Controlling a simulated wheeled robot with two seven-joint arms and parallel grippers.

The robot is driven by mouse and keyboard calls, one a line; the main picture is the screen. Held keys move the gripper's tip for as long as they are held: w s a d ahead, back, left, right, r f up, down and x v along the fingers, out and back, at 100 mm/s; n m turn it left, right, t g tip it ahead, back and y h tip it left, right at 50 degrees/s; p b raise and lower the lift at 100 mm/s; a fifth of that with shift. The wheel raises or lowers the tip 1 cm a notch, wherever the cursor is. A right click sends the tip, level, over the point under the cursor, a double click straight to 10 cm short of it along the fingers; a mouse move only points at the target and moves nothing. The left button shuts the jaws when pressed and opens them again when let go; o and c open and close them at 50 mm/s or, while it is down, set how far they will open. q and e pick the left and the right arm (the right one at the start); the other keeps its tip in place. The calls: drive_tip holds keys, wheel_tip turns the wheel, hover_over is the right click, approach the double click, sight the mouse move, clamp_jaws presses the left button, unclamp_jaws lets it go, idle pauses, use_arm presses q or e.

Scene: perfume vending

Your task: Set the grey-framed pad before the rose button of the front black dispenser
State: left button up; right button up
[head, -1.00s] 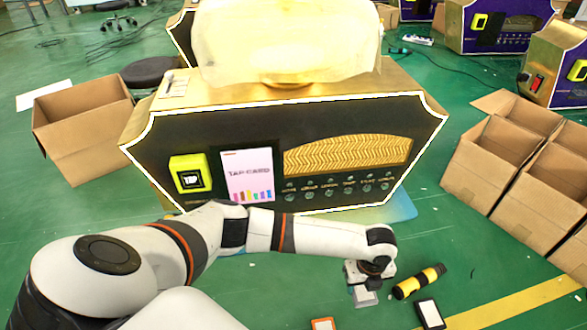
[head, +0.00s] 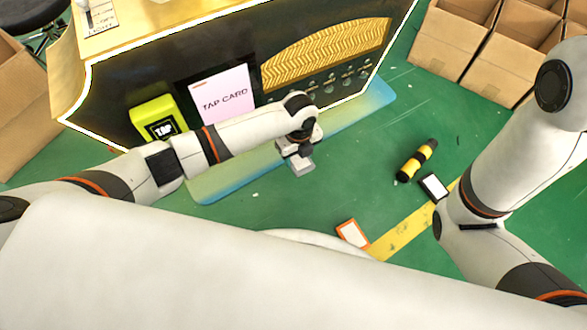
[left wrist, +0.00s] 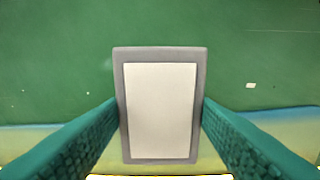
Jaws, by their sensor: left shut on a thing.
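The grey-framed pad (left wrist: 160,110) has a pale face and sits between the fingers of my left gripper in the left wrist view. In the head view my left gripper (head: 297,155) is shut on the pad (head: 302,166) and holds it in front of the black dispenser (head: 140,75), over or near the edge of the blue-yellow mat (head: 362,112). A row of small buttons (head: 347,76) runs under the gold patterned panel. Their labels are too small to read, and my left wrist hides the left end of the row. My right arm shows at the right, but its gripper is out of view.
A yellow TAP reader (head: 155,118) and a TAP CARD sign (head: 222,95) are on the dispenser front. A yellow-black cylinder (head: 417,160), a black-framed pad (head: 433,186) and an orange-framed pad (head: 352,233) lie on the green floor. Cardboard boxes (head: 475,55) stand at the upper right.

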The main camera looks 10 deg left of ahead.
sight(298, 169)
use_arm(q)
wheel_tip(298, 169, down, 8)
drive_tip(key=b, duration=0.5)
drive_tip(key=shift+b, duration=0.35)
drive_tip(key=shift+r, duration=0.1)
drive_tip(key=shift+f, duration=0.25)
drive_tip(key=o, duration=0.9)
drive_tip(key=shift+o, duration=0.2)
drive_tip(key=shift+r, duration=0.1)
